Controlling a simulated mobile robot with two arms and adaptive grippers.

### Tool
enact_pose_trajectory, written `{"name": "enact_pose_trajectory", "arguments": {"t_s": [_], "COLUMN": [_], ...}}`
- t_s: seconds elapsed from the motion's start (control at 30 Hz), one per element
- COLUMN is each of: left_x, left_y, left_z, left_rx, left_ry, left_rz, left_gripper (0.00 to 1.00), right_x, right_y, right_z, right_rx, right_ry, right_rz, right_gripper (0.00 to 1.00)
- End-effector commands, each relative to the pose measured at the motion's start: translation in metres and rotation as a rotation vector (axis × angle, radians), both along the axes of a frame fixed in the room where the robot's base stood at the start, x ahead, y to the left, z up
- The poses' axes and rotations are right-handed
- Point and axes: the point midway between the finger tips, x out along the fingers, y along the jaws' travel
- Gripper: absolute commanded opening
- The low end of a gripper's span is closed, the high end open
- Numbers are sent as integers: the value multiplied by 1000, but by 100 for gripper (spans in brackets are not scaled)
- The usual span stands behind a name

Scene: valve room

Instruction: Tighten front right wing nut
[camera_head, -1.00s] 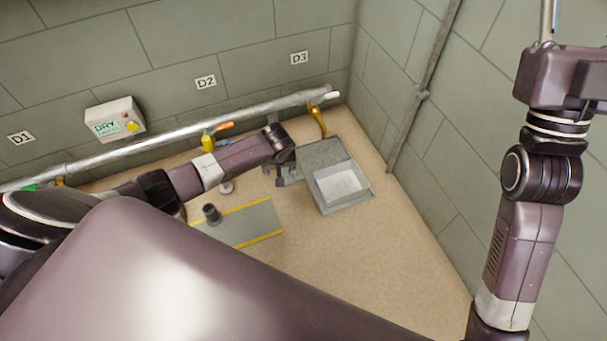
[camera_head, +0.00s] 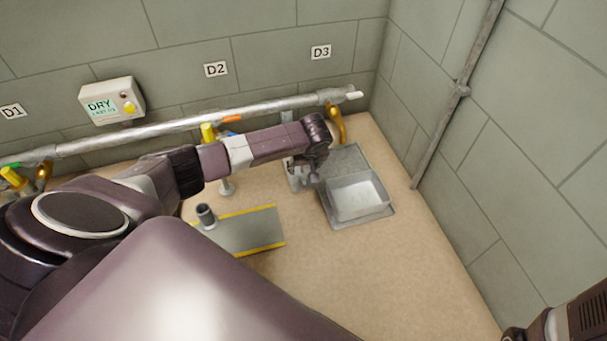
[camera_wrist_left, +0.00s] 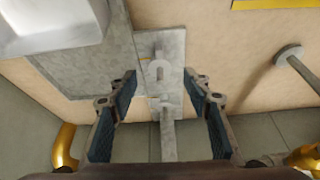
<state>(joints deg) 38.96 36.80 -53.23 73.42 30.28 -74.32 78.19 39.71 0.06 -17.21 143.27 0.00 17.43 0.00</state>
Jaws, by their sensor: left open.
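In the left wrist view a pale grey piece with a round, ring-like top (camera_wrist_left: 159,70), possibly the wing nut, sits on a narrow grey plate (camera_wrist_left: 172,45). A grey bar (camera_wrist_left: 168,135) runs from it toward my wrist. My left gripper (camera_wrist_left: 160,82) is open, one finger on each side of this piece with gaps to both. In the head view my left gripper (camera_head: 303,178) is low, left of the grey basin (camera_head: 362,199), and its arm hides much of the spot. My right gripper is out of view; only part of my right arm shows at lower right.
A pipe (camera_head: 160,130) with yellow handles (camera_head: 208,132) runs along the back wall, below a DRY box (camera_head: 112,102). A yellow-edged grey plate (camera_head: 262,228) with a dark-topped cylinder (camera_head: 206,214) lies left of my gripper. The floor in front of the basin is clear.

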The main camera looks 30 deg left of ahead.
Motion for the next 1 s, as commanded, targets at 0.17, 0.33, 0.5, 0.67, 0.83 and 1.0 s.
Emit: {"name": "enact_pose_trajectory", "arguments": {"t_s": [0.17, 0.33, 0.5, 0.67, 0.83, 1.0], "left_x": [6, 8, 9, 9, 9, 9], "left_y": [6, 9, 10, 10, 10, 10], "left_z": [-24, -32, -32, -32, -32, -32], "left_rx": [0, 1, 0, 0, 0, 0], "left_ry": [-1, 1, 0, 0, 0, 0], "left_rz": [0, -1, -1, -1, -1, -1], "left_gripper": [45, 45, 45, 45, 27, 9], "right_x": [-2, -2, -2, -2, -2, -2], "right_y": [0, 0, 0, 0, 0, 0], "right_z": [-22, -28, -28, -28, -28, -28], "right_rx": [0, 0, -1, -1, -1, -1], "right_ry": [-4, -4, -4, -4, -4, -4], "right_rz": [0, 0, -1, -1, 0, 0], "right_gripper": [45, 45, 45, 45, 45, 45]}}
